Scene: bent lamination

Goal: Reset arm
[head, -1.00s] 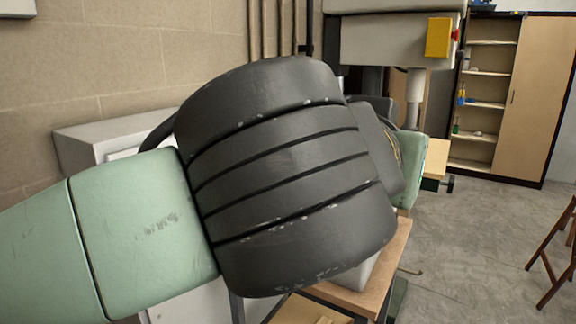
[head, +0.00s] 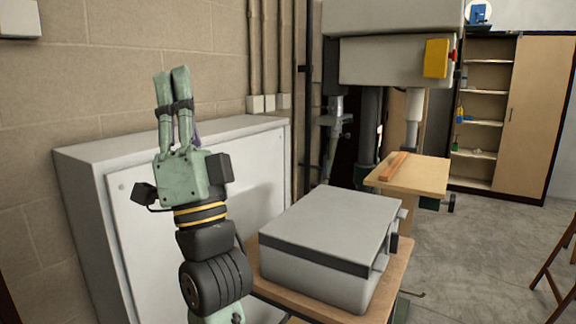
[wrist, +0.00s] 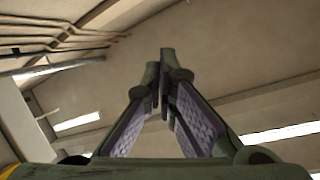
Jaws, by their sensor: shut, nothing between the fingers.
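My gripper (head: 172,74) stands upright at the left of the head view, in front of the grey cabinet and the block wall. Its green fingers point up and lie close together, shut with nothing between them. In the wrist view my gripper (wrist: 166,55) points up toward the ceiling, its purple ridged finger pads converging at the tips. It touches no object. The lower part of my arm runs out of the head view at the bottom.
A grey box (head: 330,240) sits on a small wooden table (head: 375,300). A light grey cabinet (head: 115,225) stands behind my arm. A drill-press-like machine (head: 385,50) with a wooden board (head: 415,172) stands behind the box. Open shelves (head: 482,108) are at the back right.

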